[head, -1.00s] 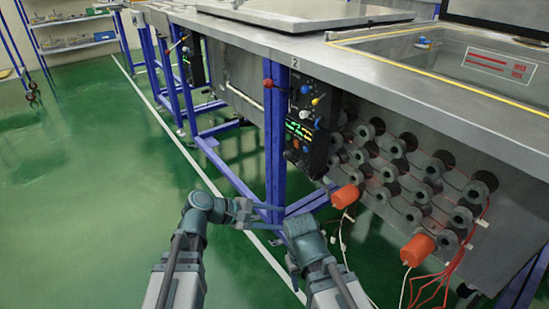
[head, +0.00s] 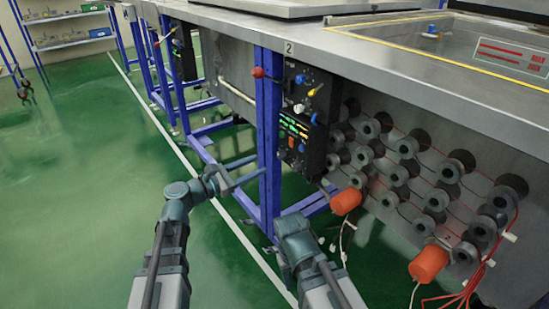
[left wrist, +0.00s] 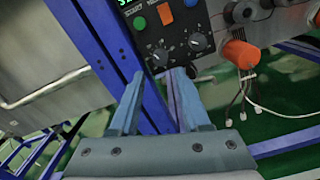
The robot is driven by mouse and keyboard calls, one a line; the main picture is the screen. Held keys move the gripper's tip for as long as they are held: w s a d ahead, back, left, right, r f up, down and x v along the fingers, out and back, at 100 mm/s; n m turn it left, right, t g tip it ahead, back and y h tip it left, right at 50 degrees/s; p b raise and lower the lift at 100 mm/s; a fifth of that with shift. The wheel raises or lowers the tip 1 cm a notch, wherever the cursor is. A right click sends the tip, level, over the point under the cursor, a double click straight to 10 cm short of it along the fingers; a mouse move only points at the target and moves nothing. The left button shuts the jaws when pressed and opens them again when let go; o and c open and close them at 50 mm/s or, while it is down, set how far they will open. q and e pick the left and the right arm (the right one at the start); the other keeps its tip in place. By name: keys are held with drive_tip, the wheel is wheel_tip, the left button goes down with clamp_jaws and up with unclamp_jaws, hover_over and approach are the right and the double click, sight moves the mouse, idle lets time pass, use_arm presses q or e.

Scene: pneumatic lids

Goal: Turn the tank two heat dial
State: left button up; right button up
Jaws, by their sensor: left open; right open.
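The tank two control panel (head: 300,120) hangs under the table edge, beside a blue post. In the left wrist view, two black dials with pale scale marks, a left dial (left wrist: 160,56) and a right dial (left wrist: 198,41), sit below a green button and an orange switch. Their lettering is too small to read, so I cannot tell which is heat. My left gripper (head: 255,166) is open and empty, in front of the post and left of the panel. In its wrist view the fingers (left wrist: 157,76) point up toward the left dial, apart from it. My right gripper (head: 292,226) is low by the post; its fingertips are hidden.
The blue post (head: 268,130) stands close to my left gripper. Orange plugs (head: 345,201) and several grey spools (head: 408,147) with red wires line the tank side to the right. The green floor (head: 80,200) on the left is clear.

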sight(279, 156)
use_arm(q)
drive_tip(key=x, duration=0.7)
drive_tip(key=shift+w+d, duration=0.15)
drive_tip(key=shift+d, duration=0.1)
clamp_jaws()
